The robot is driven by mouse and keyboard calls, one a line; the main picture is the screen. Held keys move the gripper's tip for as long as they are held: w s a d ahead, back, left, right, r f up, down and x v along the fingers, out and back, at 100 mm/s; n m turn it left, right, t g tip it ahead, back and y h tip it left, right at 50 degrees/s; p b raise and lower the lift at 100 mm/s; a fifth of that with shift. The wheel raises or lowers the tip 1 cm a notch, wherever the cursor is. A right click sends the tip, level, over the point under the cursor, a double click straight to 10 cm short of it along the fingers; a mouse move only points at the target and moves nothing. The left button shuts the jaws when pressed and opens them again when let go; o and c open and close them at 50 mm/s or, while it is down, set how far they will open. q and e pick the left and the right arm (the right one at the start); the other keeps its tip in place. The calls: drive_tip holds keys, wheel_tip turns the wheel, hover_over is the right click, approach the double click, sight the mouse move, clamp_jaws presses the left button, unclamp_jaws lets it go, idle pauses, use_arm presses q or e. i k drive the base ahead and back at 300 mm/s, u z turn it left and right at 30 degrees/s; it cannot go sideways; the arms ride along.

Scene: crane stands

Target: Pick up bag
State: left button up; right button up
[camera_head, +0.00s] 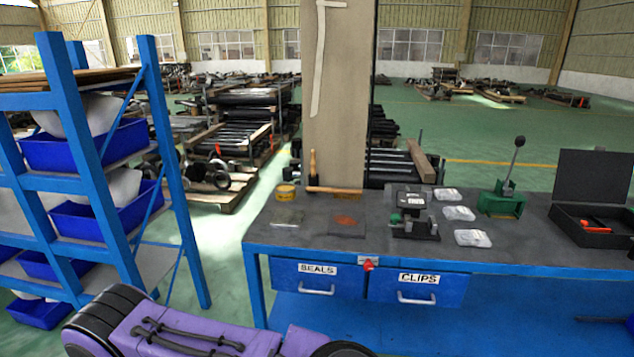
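Several small flat bags lie on the dark top of the blue workbench (400,258). A clear bag with pale contents (287,218) is at the left, and a bag with reddish contents (347,222) lies beside it. Three whitish clear packets, at the back (448,195), middle (459,213) and front (472,239), lie right of a small black-and-green device (413,222). I cannot tell which one the task means. A purple and black arm link of mine crosses the lower left. Neither gripper can be made out.
A blue rack (101,190) with blue bins stands at the left. The bench also holds a yellow tin (286,192), a wooden-handled tool (313,170), a green lever stand (503,200) and an open black case (592,222). Drawers marked SEALS (317,280) and CLIPS (418,288) are shut.

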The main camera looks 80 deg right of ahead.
sight(442, 194)
drive_tip(key=z, duration=2.75)
